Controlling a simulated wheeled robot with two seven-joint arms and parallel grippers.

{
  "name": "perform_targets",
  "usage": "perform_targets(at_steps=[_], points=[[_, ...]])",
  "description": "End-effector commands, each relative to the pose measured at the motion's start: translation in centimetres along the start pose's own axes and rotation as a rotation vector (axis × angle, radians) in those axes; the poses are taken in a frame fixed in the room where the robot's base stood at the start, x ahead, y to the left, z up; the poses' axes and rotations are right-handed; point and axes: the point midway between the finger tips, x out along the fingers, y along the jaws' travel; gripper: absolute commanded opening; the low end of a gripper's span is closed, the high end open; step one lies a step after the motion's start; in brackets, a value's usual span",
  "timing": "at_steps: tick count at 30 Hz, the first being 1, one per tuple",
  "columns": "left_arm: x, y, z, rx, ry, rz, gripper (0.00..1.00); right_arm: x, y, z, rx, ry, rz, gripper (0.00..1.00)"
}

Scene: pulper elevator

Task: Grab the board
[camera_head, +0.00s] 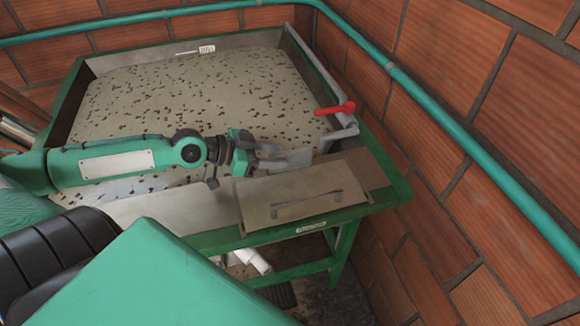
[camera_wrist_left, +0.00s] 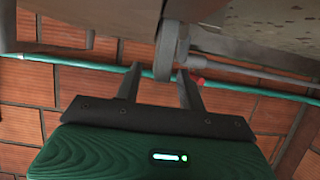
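A flat grey-brown metal board (camera_head: 262,222) with a long handle on its face hangs at the front right edge of the green-framed table. My left gripper (camera_head: 284,156) is just above and behind the board's upper edge, pointing right. In the left wrist view, its two fingers (camera_wrist_left: 160,87) are apart. A rounded grey metal piece (camera_wrist_left: 166,50) shows between or beyond them; I cannot tell whether they touch it or which part it is. My right gripper is not in view.
The table (camera_head: 70,100) holds a wide pan of pale, dark-flecked material (camera_head: 200,95). A red lever (camera_head: 337,108) and grey pipe (camera_head: 340,135) stand at its right side. A green pipe (camera_head: 440,115) runs along the brick walls (camera_head: 530,100) close by.

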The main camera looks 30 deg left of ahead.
Motion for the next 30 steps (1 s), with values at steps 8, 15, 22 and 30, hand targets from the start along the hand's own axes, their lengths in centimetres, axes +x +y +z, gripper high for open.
perform_targets(at_steps=[8,15,22,30], points=[[1.3,-0.2,-0.1,-0.002,0.004,-0.004,0.40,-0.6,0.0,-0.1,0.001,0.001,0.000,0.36],[2.1,-0.1,-0.1,0.000,0.002,-0.001,0.40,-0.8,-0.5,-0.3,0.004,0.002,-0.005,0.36],[2.2,0.0,0.0,-0.001,0.000,-0.001,0.40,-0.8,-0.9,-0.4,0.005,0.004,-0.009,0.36],[2.2,0.0,0.0,-0.001,0.000,-0.001,0.00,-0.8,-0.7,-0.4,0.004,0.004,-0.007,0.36]])
